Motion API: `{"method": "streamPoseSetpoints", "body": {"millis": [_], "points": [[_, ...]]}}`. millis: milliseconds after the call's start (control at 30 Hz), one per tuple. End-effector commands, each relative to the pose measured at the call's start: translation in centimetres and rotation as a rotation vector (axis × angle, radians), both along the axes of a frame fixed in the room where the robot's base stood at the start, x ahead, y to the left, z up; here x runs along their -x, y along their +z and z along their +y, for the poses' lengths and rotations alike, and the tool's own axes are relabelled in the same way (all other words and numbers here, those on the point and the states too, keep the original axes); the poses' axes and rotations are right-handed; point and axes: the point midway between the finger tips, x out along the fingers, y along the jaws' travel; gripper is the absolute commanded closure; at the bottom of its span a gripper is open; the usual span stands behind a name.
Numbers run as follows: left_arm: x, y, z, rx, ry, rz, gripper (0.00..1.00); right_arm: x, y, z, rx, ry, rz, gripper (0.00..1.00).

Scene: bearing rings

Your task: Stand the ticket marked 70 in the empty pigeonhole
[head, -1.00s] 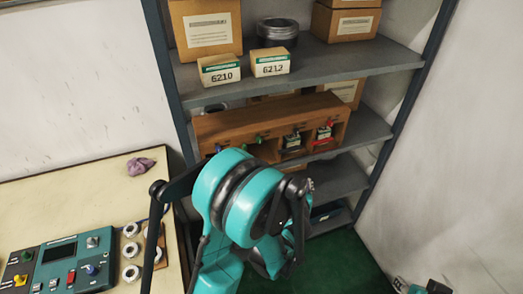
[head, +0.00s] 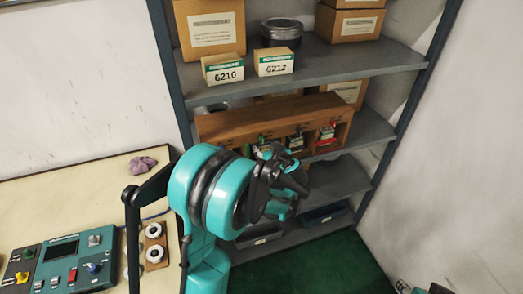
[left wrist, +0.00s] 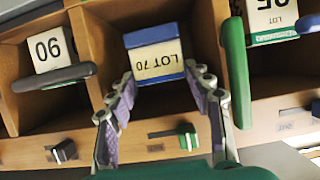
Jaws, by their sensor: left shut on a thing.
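The ticket marked 70 (left wrist: 157,62), white with a blue band, is upside down in the left wrist view. It is between the fingertips of my left gripper (left wrist: 162,88), which is shut on it. It is in the mouth of a pigeonhole of the brown wooden rack (left wrist: 22,60); I cannot tell whether it touches the floor of the hole. In the head view the rack (head: 225,125) stands on the middle shelf, and my left gripper (head: 284,172) is at its front, hiding part of it. My right gripper is not in view.
Neighbouring pigeonholes hold other tickets, one reading 90 (left wrist: 48,48) and one reading 95 (left wrist: 270,20), with a grey bar and a green bar (left wrist: 237,70) in front. Boxes 6210 (head: 223,70) and 6212 (head: 274,63) stand on the shelf above. A control panel (head: 72,262) lies on the bench.

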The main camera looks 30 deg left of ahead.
Motion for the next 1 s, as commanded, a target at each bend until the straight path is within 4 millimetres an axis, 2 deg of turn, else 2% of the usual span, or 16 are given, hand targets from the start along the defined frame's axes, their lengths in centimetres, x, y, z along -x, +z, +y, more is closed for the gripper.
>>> {"method": "streamPoseSetpoints", "body": {"millis": [100, 367, 533, 833, 867, 900, 1000], "points": [[-1.1, -0.1, 1.3, 0.001, 0.0, 0.001, 0.84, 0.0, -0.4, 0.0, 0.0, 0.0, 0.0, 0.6], [-2.4, -0.3, 2.9, 0.0, 0.0, 0.0, 0.84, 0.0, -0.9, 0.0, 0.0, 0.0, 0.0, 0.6], [-2.3, -3.4, 2.7, 0.0, -0.001, 0.0, 0.84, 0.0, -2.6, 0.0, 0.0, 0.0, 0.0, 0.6], [-2.3, -3.6, 2.6, 0.001, -0.001, 0.0, 0.84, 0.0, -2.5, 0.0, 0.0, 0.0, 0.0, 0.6], [-2.3, -3.6, 2.6, 0.001, -0.001, 0.0, 0.44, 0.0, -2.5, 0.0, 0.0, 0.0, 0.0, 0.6], [-2.3, -3.6, 2.6, 0.001, -0.001, 0.0, 0.41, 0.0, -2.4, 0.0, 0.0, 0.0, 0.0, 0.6], [-2.3, -3.6, 2.6, 0.001, -0.001, 0.0, 0.41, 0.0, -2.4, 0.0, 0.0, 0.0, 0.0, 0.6]]}}
